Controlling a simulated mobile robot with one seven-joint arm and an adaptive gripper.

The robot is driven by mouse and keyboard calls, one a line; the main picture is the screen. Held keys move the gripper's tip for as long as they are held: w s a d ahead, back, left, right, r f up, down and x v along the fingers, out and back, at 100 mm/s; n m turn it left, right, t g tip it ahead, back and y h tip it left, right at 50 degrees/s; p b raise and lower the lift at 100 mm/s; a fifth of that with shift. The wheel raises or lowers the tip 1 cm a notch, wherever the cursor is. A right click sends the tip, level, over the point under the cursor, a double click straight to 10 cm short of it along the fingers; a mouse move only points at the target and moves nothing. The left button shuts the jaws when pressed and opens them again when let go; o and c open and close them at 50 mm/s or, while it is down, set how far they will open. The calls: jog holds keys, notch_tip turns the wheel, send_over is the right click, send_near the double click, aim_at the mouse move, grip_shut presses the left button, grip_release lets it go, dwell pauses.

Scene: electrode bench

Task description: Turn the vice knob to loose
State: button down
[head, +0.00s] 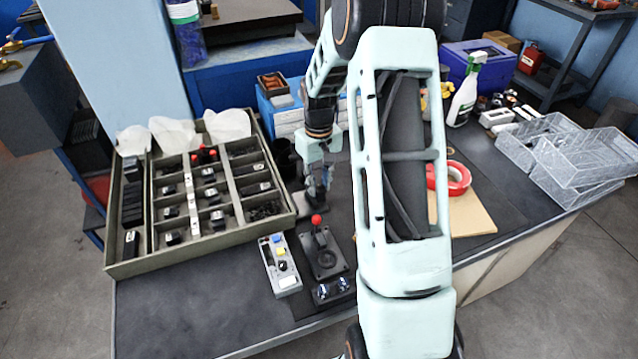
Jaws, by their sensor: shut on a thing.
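My gripper (317,196) points down at the middle of the bench, behind the red-topped lever. It is shut on what seems to be the vice knob, which its fingers largely hide. A small grey block (305,202), probably part of the vice, shows just beneath the fingers. The knob's turn angle cannot be made out. My upper arm covers the bench to the right of the gripper.
A red-topped lever on a black base (325,262) stands just in front of my gripper. A grey button box (279,265) is beside it. A compartment tray (200,255) fills the left; red tape (458,178) and clear bins (575,195) lie right.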

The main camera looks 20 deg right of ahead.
aim_at(318, 187)
dwell(0.5)
jog(key=c, duration=1.7)
grip_release()
notch_tip(318, 187, up, 12)
jog(key=shift+r, duration=0.1)
jog(key=shift+w, duration=0.1)
